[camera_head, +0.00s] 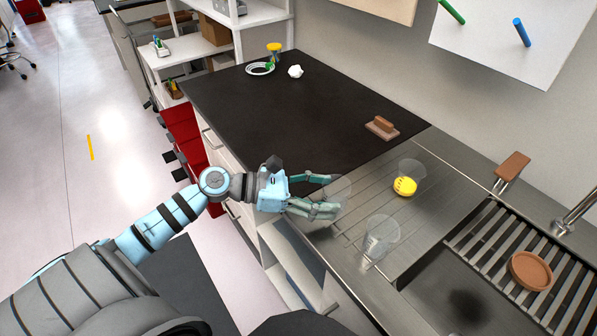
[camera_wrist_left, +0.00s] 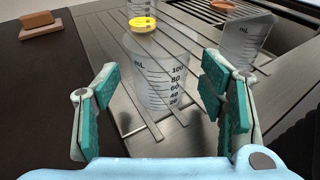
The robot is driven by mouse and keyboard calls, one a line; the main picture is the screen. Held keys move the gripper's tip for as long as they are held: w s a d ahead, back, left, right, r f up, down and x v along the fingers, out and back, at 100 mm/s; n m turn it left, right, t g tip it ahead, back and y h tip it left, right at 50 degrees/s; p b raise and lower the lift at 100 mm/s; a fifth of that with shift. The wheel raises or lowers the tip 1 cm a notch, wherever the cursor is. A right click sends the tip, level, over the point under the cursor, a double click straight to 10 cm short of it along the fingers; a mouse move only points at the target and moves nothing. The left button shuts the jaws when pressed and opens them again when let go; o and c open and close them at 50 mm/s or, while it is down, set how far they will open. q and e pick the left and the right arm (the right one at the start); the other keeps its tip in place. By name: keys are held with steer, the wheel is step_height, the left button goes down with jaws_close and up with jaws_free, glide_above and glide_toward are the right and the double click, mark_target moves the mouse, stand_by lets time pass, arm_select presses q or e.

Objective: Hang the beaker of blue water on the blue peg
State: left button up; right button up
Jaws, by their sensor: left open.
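A clear beaker with a printed scale (camera_wrist_left: 160,88) stands upright on the grooved steel drainboard; in the head view it shows faintly at the fingertips (camera_head: 342,187). My left gripper (camera_head: 332,195) is open, its fingers to either side of this beaker, with gaps visible in the wrist view. A second clear beaker (camera_head: 382,238) stands nearer the sink; it is at the right in the wrist view (camera_wrist_left: 246,38). A third (camera_head: 412,168) stands farther back beside or around a yellow round object (camera_head: 405,187). I see no blue water in any beaker. The blue peg (camera_head: 522,32) is bare on the white wall board.
A green peg (camera_head: 452,11) is left of the blue one. The sink's slatted rack (camera_head: 500,250) holds a brown round dish (camera_head: 531,271). A brown block-like brush (camera_head: 381,127) lies on the black counter (camera_head: 270,110), which is largely clear. A tap (camera_head: 575,212) stands at right.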

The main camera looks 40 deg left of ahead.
arm_select(q)
steer(key=v, duration=0.4)
steer(key=shift+s+p, duration=0.1)
steer(key=shift+p, duration=0.25)
steer(key=p+v, duration=0.4)
steer(key=v, duration=0.2)
steer(key=shift+a+p, duration=0.15)
steer(key=shift+p, duration=0.15)
